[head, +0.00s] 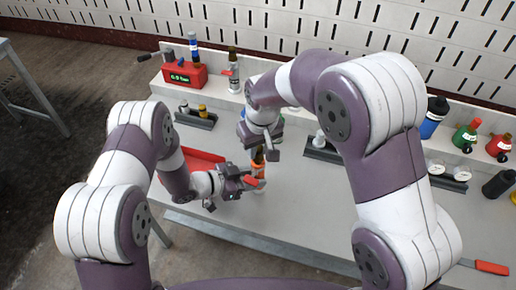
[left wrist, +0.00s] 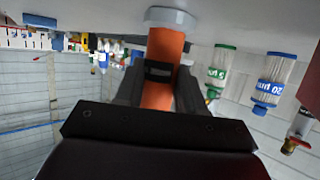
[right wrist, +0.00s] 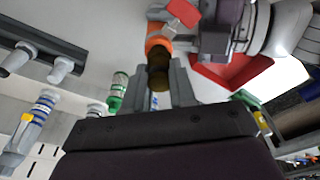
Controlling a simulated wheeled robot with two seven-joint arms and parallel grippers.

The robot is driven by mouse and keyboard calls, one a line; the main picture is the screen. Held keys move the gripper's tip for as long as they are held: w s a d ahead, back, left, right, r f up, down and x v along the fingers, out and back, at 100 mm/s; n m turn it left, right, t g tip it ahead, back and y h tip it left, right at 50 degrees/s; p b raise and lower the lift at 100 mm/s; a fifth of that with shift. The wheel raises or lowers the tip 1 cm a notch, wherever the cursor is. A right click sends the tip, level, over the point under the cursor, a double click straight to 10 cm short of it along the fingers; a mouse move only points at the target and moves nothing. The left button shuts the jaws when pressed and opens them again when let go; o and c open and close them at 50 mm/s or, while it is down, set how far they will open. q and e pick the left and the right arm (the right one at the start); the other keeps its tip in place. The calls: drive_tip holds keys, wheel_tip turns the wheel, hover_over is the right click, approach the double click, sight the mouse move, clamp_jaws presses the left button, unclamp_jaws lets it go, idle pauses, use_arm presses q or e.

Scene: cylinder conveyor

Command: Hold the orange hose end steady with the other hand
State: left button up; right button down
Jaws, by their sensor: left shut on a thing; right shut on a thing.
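The orange hose end (head: 258,188) stands upright near the front edge of the grey table, its pale foot visible in the left wrist view. It also shows in the left wrist view (left wrist: 164,50) and right wrist view (right wrist: 158,40). My left gripper (head: 250,181) is shut on its orange body; in the left wrist view its fingers (left wrist: 160,90) lie on both sides. My right gripper (head: 262,152) is above, shut on the dark brownish top piece (right wrist: 158,72) at the orange body's upper end. The fingers hide part of both pieces.
A red tray (head: 203,158) lies just left of my left gripper. A dark holder with small cylinders (head: 196,118) is behind it. A red box with a green display (head: 185,76) stands on the back shelf. Several bottles (head: 465,135) stand at the right.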

drive_tip(key=shift+r, duration=3.8)
use_arm(q)
drive_tip(key=o, duration=1.3)
drive_tip(key=shift+c, duration=0.2)
drive_tip(key=s+a+r+p, duration=0.4)
drive_tip(key=a+r, duration=0.5)
drive_tip(key=a, duration=0.1)
drive_tip(key=shift+s+r+p, duration=0.2)
drive_tip(key=shift+s+p, duration=0.2)
use_arm(e)
wheel_tip(320, 180, up, 5)
drive_tip(key=shift+f, duration=0.1)
use_arm(q)
drive_tip(key=shift+f, duration=0.1)
